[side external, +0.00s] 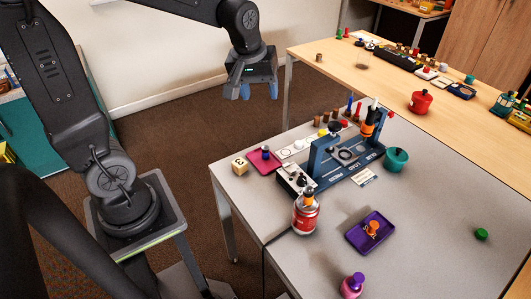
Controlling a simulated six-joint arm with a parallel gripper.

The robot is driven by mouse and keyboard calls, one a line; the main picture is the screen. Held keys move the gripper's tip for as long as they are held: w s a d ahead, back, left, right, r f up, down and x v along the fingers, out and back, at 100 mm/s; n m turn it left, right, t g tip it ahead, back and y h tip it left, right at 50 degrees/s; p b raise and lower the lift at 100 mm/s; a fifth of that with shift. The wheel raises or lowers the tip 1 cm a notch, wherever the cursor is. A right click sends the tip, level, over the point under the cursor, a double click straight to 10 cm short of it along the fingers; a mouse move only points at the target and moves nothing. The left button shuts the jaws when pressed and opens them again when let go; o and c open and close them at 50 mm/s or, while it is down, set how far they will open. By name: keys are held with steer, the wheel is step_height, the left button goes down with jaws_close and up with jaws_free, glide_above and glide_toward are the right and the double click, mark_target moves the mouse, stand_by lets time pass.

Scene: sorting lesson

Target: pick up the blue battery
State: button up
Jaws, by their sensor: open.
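My gripper (259,91) hangs in the air at the upper middle, fingers pointing down. Its two blue fingertips are apart, with nothing between them. In the picture it is above and to the left of the blue rack on the grey table. A small dark blue upright piece (265,152) stands on a magenta tray (262,167) at the table's back left corner. Slim blue upright pieces (349,106) stand in the row behind the rack. They are too small for me to tell which one is a battery. My gripper is apart from all of them.
The blue rack (322,160) stands up mid-table. A red bottle (306,216), a purple tray (359,240), a teal pot (396,159) and a wooden die (240,165) stand around it. A wooden bench (330,50) with many items is behind. The grey table's right front is mostly clear.

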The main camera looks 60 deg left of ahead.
steer(key=w+a+f+n+g, duration=0.2)
steer(key=w+a+f+n, duration=0.45)
steer(key=f, duration=0.25)
steer(key=n, duration=0.3)
glide_above(265, 147)
step_height(265, 147, down, 7)
steer(key=shift+n+g+h, duration=0.3)
steer(key=shift+n+g, duration=0.05)
steer(key=shift+g, duration=0.15)
steer(key=f, duration=0.9)
steer(key=shift+w+a+f, duration=0.3)
steer(key=shift+a, duration=0.1)
steer(key=shift+s+d+f, duration=0.1)
steer(key=shift+d+f, duration=0.1)
steer(key=shift+f, duration=1.3)
steer(key=shift+s+d+f, duration=0.1)
steer(key=shift+d+f, duration=0.05)
steer(key=shift+f, duration=1.3)
steer(key=shift+c, duration=0.2)
steer(key=c, duration=1)
steer(key=shift+r, duration=0.15)
